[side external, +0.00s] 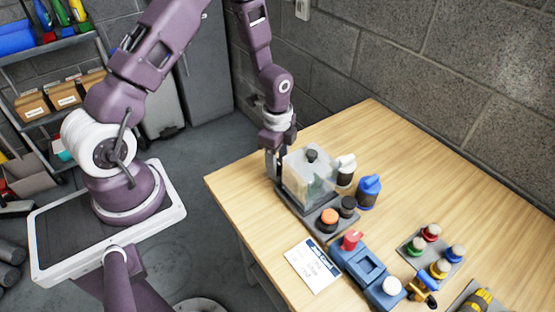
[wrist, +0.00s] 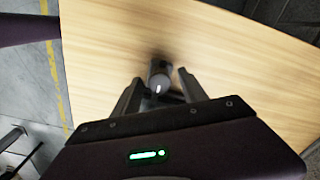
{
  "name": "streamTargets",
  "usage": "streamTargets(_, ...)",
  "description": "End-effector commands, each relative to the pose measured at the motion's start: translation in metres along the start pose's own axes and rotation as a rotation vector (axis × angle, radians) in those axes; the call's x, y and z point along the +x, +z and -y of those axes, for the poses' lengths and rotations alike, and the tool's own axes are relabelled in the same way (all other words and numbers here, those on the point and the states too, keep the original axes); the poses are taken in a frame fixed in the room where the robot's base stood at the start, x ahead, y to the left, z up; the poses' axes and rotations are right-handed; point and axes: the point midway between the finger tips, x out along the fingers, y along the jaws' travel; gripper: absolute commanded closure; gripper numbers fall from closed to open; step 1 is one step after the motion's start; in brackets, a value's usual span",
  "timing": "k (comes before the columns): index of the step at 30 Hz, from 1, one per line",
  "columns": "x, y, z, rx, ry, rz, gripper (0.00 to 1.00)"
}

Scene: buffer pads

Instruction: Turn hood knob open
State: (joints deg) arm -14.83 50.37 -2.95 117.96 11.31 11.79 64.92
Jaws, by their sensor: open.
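The clear hood (side external: 309,180) stands on a dark base at the table's left part, with a black knob (side external: 311,154) on top. My gripper (side external: 274,163) points down at the hood's left side in the side view. In the wrist view a round grey-faced knob with a white mark (wrist: 158,83) sits between the two fingers of my gripper (wrist: 160,88), which stand apart. I cannot tell whether the fingers touch it, or whether it is the black knob on top. The hood's near left edge is partly hidden behind my fingers.
An orange knob (side external: 329,216) and a black cap (side external: 348,203) sit before the hood. Bottles (side external: 369,190) stand to its right. A white card (side external: 313,265), a blue device (side external: 368,267) and coloured caps (side external: 431,234) lie nearer. A block wall is behind. The table's left edge is close.

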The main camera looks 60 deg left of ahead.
Motion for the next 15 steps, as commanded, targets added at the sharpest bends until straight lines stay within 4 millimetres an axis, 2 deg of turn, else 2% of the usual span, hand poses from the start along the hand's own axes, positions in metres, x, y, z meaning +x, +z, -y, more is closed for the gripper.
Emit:
streamTargets(2, -0.0003, 0.0, 0.0001, 0.0, 0.0, 0.0, 0.5)
streamTargets(3, -0.0004, 0.0, 0.0, -0.001, 0.0, 0.0, 0.53)
streamTargets(10, -0.0006, 0.0, 0.0, -0.001, 0.0, 0.0, 0.99)
streamTargets(15, -0.0008, 0.0, 0.0001, -0.004, 0.0, 0.0, 1.0)
